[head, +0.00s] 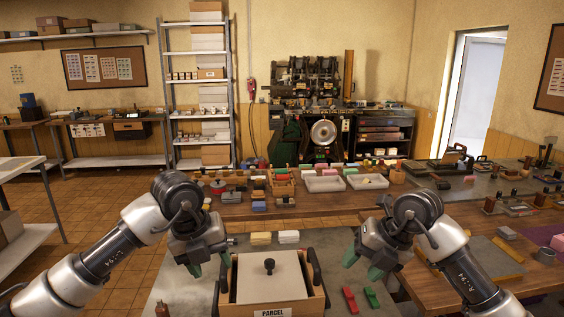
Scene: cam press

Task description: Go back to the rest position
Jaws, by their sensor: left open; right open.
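My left gripper (210,264) is open and empty, above the grey table just left of the wooden parcel box. My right gripper (362,262) is open and empty, above the same table to the right of that box. The green-tipped fingers of both point down and stand apart from each other. The wooden box (269,306) with a "PARCEL" label has a pale lid (268,283) with a dark knob (269,266) on top. I cannot tell whether either gripper touches anything, but nothing shows between the fingers.
A red block (350,300) and a green block (371,298) lie right of the box. Yellow and white blocks (289,237) lie behind it. A wooden bench (345,204) with trays and stamps stands beyond. A side table (500,275) with tools is at right.

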